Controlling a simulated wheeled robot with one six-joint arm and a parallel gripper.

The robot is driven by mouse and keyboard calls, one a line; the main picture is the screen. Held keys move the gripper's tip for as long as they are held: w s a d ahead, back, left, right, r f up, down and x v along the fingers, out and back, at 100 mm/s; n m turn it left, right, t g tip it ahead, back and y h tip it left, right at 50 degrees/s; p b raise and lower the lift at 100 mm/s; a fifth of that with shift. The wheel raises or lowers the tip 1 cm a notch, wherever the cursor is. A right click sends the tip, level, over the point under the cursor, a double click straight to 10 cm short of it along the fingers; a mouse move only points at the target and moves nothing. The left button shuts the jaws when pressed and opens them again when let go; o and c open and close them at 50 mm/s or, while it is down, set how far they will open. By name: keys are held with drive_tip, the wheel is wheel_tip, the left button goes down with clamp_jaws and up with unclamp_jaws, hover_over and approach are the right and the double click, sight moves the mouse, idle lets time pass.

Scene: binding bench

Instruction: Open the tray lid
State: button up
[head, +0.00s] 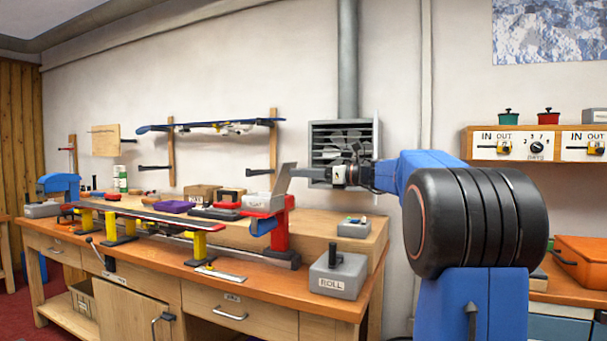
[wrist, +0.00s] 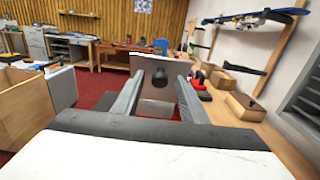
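The tray lid (head: 282,182) is a grey plate that stands raised and steeply tilted above the small tray (head: 258,203) on the workbench. In the wrist view the lid (wrist: 150,108) faces me, with a dark round knob (wrist: 160,74) on it. My gripper (head: 298,172) reaches in from the right at the lid's height. In the wrist view its two grey fingers (wrist: 158,90) are spread, one on each side of the knob, with gaps showing. I cannot tell whether the fingertips touch the lid. The tray's inside is hidden.
A red vise-like stand (head: 279,230) is close beside the tray. A long ski (head: 150,215) lies along the bench on yellow supports. A wall vent (head: 340,145) is behind my gripper.

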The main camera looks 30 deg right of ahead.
drive_tip(key=shift+c, duration=0.6)
clamp_jaws()
drive_tip(key=shift+w+a+r+g+h, duration=0.65)
drive_tip(key=shift+w+r+g+h, duration=0.15)
drive_tip(key=shift+r+g, duration=0.2)
drive_tip(key=shift+o, duration=0.6)
unclamp_jaws()
drive_tip(key=v, duration=1.7)
drive_tip(key=shift+d, duration=0.25)
drive_tip(key=shift+s, duration=0.15)
